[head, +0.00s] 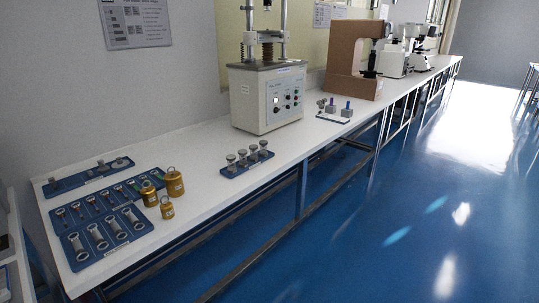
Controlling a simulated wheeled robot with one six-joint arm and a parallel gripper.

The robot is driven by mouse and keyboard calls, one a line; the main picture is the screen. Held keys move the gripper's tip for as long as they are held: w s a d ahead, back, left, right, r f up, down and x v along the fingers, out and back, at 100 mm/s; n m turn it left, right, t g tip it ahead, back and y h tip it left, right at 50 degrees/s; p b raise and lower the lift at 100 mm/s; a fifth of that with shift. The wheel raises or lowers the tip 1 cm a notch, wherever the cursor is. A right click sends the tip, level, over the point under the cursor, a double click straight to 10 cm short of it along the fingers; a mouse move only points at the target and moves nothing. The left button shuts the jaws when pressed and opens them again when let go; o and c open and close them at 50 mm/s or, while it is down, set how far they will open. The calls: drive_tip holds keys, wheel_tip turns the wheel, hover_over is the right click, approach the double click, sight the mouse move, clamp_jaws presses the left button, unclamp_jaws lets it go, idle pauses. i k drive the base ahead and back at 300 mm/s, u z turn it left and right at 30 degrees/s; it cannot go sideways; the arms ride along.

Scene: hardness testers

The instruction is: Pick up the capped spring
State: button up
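I cannot make out for certain which thing is the capped spring; the parts are small in the head view. A blue tray (88,266) at the near left end of the white bench holds several pale, elongated pieces with wider ends, lying in slots. Another blue tray (233,173) in front of the testing machine holds several upright grey pieces with round, cap-like tops. My gripper is not in view.
The white bench (200,190) runs from near left to far right. Brass weights (174,182) stand beside the left trays. A testing machine (262,98) and a brown machine (345,60) stand behind. The blue floor (400,230) at right is clear.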

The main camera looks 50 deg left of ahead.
sight(231, 170)
drive_tip(key=u, duration=0.2)
drive_tip(key=i, duration=1.7)
drive_tip(key=u, duration=0.95)
drive_tip(key=i, duration=1.05)
drive_tip(key=u, duration=1.95)
drive_tip(key=i, duration=1.1)
drive_tip(key=u, duration=0.6)
